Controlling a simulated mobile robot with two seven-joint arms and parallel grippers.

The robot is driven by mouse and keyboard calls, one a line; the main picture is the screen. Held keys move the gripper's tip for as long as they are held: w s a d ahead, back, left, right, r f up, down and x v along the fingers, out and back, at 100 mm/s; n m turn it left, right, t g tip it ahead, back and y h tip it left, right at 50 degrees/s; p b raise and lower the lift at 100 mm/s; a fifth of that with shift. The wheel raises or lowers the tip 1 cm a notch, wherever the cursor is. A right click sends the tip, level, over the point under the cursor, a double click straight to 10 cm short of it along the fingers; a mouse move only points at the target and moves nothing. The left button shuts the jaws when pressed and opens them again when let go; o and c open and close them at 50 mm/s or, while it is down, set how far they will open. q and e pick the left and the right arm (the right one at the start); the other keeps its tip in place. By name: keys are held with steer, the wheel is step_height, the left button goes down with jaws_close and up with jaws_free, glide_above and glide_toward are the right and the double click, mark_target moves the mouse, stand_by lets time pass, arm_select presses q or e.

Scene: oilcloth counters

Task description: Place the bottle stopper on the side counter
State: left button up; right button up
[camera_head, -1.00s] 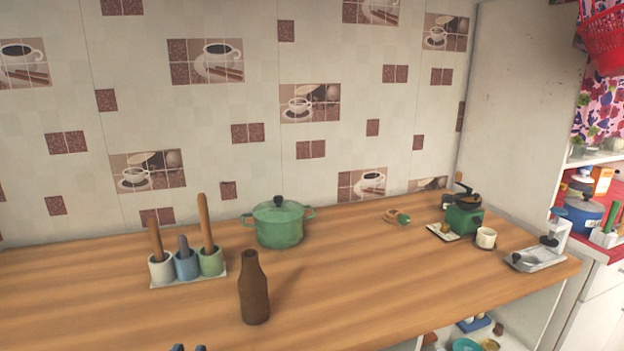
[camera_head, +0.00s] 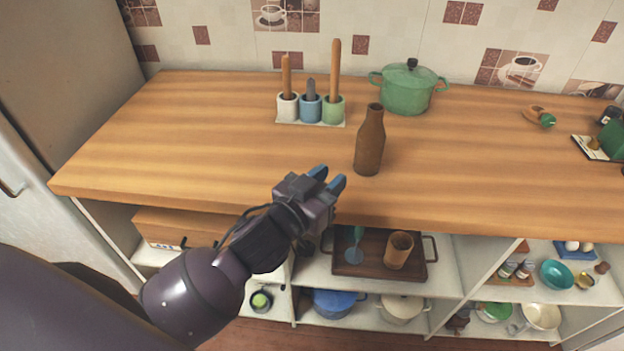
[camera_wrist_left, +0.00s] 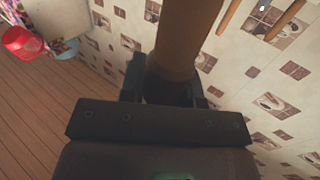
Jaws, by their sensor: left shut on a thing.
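My left gripper (camera_head: 328,180) is over the front edge of the wooden counter (camera_head: 190,135), just left of and in front of a brown bottle (camera_head: 369,145). Its blue fingers are close together on a small thing, which I take to be the bottle stopper. My right gripper is not in view. I cannot make out the side counter now.
A rack of three crocks with wooden-handled tools (camera_head: 311,108) and a green pot (camera_head: 407,90) stand behind the bottle. Below the counter, open shelves hold a brown tray (camera_head: 345,268), pots and bowls. The counter's left part is clear.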

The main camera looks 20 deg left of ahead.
arm_select(q)
steer(key=s+d+r+m+g+h, duration=0.1)
steer(key=d+r+m+g+h, duration=0.35)
steer(key=d+r+h, duration=0.35)
steer(key=shift+w+d+f+m+g+h, duration=1.8)
steer(key=shift+w+d+f+m+g, duration=0.45)
steer(key=shift+d+f+m, duration=0.7)
steer(key=s+a+r+n+t+y, duration=0.5)
steer(key=a+r+n+t+y, duration=0.35)
steer(key=r, duration=0.25)
steer(key=w+d+f+m+g+h, duration=0.2)
steer(key=f+m+g+h, duration=0.3)
steer(key=g, duration=0.3)
steer(key=w+d+f+m+g+h, duration=0.1)
steer(key=d+f+m+g+h, duration=0.2)
steer(key=f+m+g+h, duration=0.2)
steer(key=shift+w+f+m+g, duration=0.35)
steer(key=shift+f+m+g, duration=0.4)
steer(key=shift+m+g, duration=0.55)
steer(key=shift+a+h, duration=0.1)
steer(key=shift+h, duration=0.15)
